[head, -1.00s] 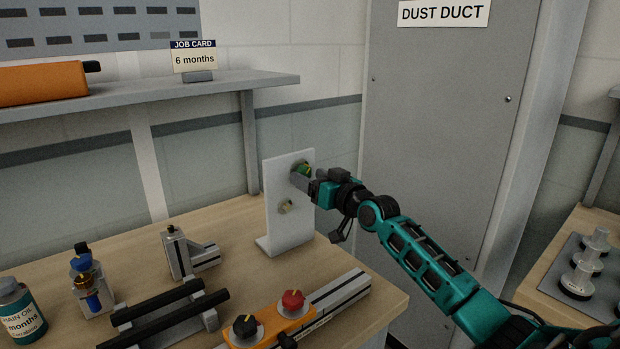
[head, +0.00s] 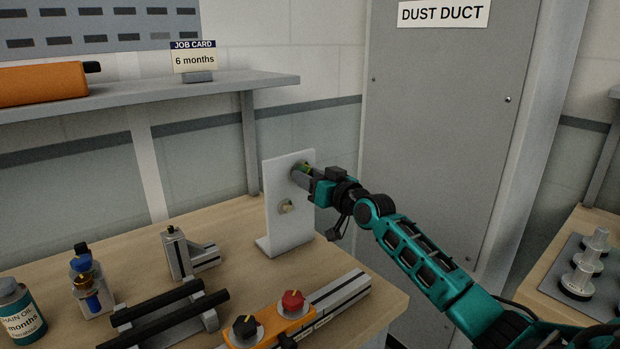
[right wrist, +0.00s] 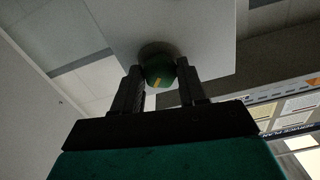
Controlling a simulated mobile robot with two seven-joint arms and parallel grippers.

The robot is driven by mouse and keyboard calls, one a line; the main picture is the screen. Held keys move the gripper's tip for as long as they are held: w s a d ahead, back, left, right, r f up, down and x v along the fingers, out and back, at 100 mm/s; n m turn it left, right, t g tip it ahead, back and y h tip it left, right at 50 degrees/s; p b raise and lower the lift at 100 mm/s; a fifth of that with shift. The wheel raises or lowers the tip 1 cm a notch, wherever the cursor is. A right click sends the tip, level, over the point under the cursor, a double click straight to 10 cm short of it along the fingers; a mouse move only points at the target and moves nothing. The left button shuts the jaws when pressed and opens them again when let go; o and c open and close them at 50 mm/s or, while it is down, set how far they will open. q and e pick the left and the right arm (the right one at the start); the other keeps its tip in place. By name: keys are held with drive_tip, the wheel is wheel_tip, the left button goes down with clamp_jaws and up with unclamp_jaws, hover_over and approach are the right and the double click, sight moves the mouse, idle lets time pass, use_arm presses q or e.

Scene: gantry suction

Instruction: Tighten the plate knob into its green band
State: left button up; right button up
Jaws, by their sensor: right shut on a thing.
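A white upright plate (head: 289,225) stands on the bench. A knob (head: 304,169) sits on the upper part of its face, partly hidden by my right gripper. A green band beside the knob is too small and covered to read. My left gripper is not in view.
On the bench are an orange block with black and red knobs (head: 293,300), black bars (head: 175,310), a small metal bracket (head: 188,255), a blue-topped bottle (head: 88,285) and an oil bottle (head: 18,312). A grey duct (head: 440,130) stands behind my right arm. A job card (head: 194,59) reads 6 months.

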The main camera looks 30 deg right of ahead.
drive_tip(key=shift+r+m+p, duration=0.1)
drive_tip(key=shift+m+p, duration=0.3)
drive_tip(key=shift+m, duration=0.2)
drive_tip(key=shift+c, duration=0.4)
drive_tip(key=shift+m, duration=0.5)
drive_tip(key=o, duration=1.1)
drive_tip(key=shift+c, duration=0.2)
drive_tip(key=s, duration=1.3)
drive_tip(key=shift+d, duration=0.45)
